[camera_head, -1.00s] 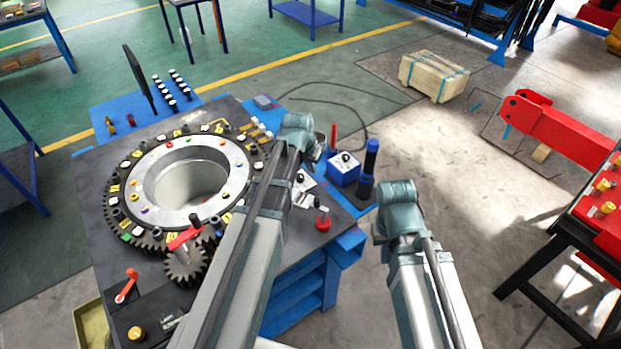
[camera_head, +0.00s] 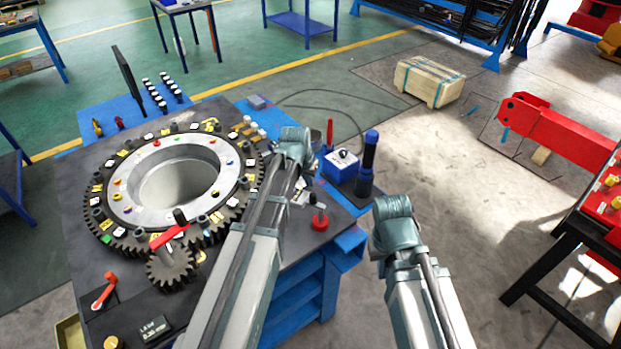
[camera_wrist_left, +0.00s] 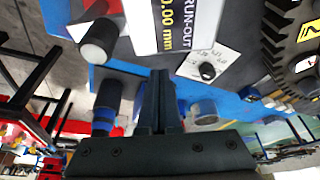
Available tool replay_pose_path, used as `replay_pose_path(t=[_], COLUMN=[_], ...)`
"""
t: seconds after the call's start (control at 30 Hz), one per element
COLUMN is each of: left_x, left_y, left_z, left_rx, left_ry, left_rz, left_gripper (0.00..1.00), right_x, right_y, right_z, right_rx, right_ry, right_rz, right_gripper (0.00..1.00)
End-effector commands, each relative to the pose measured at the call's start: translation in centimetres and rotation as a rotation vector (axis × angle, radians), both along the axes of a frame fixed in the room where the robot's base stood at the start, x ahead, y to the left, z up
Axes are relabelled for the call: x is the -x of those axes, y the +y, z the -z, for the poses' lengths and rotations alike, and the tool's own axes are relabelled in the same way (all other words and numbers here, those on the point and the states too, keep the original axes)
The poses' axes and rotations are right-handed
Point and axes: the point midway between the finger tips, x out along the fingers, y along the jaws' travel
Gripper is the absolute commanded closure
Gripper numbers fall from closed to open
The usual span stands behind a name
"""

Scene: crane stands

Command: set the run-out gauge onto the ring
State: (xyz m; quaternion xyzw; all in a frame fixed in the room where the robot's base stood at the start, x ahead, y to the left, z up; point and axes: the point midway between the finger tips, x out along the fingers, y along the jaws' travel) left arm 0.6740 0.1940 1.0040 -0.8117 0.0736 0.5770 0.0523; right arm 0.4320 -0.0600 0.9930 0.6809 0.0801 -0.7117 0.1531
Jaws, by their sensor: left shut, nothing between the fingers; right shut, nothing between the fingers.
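The pale metal ring (camera_head: 126,205) lies inside a dark toothed gear rim on the bench at the left. A white panel lettered RUN-OUT and 0.00 mm (camera_wrist_left: 172,22) shows at the top of the left wrist view; its full shape is cut off. In the head view my left arm hides most of that spot. My left gripper (camera_wrist_left: 159,78) is shut and empty, its fingers together just beyond the panel's edge; in the head view its wrist (camera_head: 293,148) is right of the ring. My right gripper (camera_head: 393,225) is over the floor right of the bench, its fingertips hidden.
A small pinion gear with a red handle (camera_head: 168,238) stands at the ring's near edge. A red-based knob (camera_head: 319,219), a blue box (camera_head: 341,166) and a black-and-blue cylinder (camera_head: 368,160) stand near my left wrist. A red beam (camera_head: 560,130) is at right.

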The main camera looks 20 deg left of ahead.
Motion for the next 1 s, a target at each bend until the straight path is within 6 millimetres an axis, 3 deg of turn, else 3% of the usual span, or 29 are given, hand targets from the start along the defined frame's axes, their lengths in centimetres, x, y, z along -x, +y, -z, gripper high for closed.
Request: replay_pose_path(t=[0.03,0.13,0.47,0.7,1.0], left_x=[1.2,1.9,1.9,3.9,4.0], left_y=[0.1,0.3,0.3,1.0,1.1], left_z=[-0.2,-0.2,-0.2,-0.2,-0.1], left_rx=[0.0,0.0,0.0,0.0,-0.002], left_ry=[0.0,0.0,0.0,0.001,0.006], left_rz=[-0.001,-0.001,0.0,0.0,0.001], left_gripper=[1.0,1.0,1.0,1.0,1.0], right_x=[0.0,0.0,0.0,0.0,0.0], right_y=[0.0,0.0,0.0,0.0,0.0], right_z=[-0.2,-0.2,-0.2,-0.2,-0.1], right_rx=[0.0,0.0,0.0,0.0,0.0], right_ry=[0.0,0.0,0.0,0.0,0.0], right_rz=[0.0,0.0,0.0,0.0,0.0], right_gripper=[1.0,1.0,1.0,1.0,1.0])
